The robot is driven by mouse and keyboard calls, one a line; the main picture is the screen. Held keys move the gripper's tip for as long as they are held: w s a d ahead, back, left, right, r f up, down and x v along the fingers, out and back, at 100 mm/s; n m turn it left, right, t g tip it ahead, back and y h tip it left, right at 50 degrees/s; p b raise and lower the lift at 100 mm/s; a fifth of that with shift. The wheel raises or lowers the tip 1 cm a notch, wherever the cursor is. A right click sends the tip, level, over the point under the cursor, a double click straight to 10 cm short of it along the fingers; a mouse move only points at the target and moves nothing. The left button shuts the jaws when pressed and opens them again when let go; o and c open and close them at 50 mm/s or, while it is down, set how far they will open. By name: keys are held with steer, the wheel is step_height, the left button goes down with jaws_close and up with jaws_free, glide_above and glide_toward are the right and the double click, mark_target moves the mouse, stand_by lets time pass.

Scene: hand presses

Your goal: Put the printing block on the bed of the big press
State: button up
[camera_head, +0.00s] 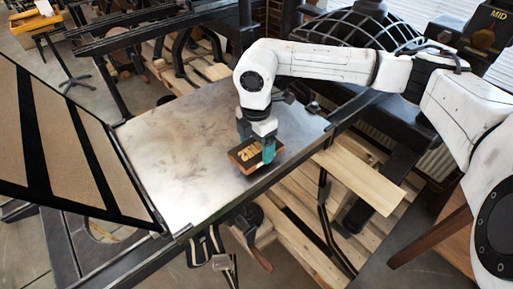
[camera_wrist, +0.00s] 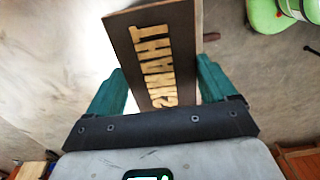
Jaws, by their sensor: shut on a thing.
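The printing block (camera_head: 247,157) is a dark wood-edged block with raised pale letters on its face. My gripper (camera_head: 258,146), with teal fingers, is shut on it, one finger on each side. In the wrist view the block (camera_wrist: 150,45) stands out between the two fingers (camera_wrist: 155,92), its letters in plain sight. The bed of the big press (camera_head: 190,150) is a wide, smooth metal plate. The block is over the bed's right part, near its front edge. I cannot tell whether its underside touches the plate.
A hinged frame with tan panels (camera_head: 55,130) stands open at the bed's left. Pallet wood (camera_head: 345,175) and dark press parts lie below and right of the bed. The bed's left and middle are clear. A smaller yellow-topped stand (camera_head: 38,24) is at the far left.

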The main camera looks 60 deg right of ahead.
mark_target(256, 148)
steer(key=shift+f, duration=1.15)
steer(key=shift+f, duration=0.2)
steer(key=o, duration=1.1)
step_height(256, 148, up, 12)
steer(key=b, duration=0.1)
steer(key=shift+r, duration=0.2)
